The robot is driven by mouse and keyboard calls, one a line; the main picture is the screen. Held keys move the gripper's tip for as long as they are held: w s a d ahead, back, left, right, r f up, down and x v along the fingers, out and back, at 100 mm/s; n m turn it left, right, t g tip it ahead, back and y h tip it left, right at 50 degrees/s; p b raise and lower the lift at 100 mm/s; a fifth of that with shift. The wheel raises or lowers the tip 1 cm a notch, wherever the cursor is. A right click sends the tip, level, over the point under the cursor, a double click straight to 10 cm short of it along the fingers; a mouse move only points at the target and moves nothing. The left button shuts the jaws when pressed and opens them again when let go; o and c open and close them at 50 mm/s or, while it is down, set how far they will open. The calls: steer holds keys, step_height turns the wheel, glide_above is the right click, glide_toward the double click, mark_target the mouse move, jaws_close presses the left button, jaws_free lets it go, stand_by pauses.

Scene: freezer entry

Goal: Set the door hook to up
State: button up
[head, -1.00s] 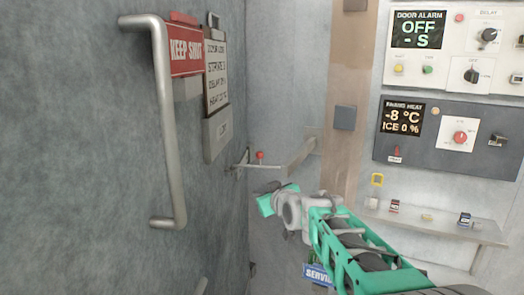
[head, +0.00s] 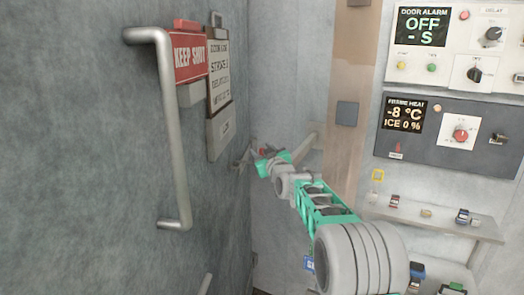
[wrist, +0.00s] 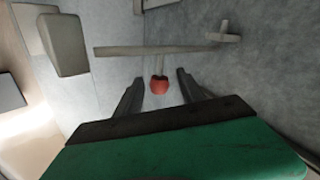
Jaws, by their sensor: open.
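The door hook (head: 304,146) is a pale metal bar at the gap between the grey door and the frame, partly hidden by my gripper in the head view. In the wrist view its bar (wrist: 165,50) runs nearly level across the picture. A red knob (wrist: 160,86) hangs below the bar on a short stem. My gripper (wrist: 157,80) is open, with one finger on each side of the knob. Whether a finger touches the knob is not clear. In the head view my gripper (head: 262,160) is at the hook, and a bit of red shows beside it.
The door has a long handle (head: 173,130) and a red KEEP SHUT sign (head: 190,55) at left. Alarm and heat panels (head: 450,135) and a shelf (head: 440,222) with small items are at right. A grey block (wrist: 62,45) juts out at upper left in the wrist view.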

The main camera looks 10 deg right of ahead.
jaws_close()
stand_by(1.3)
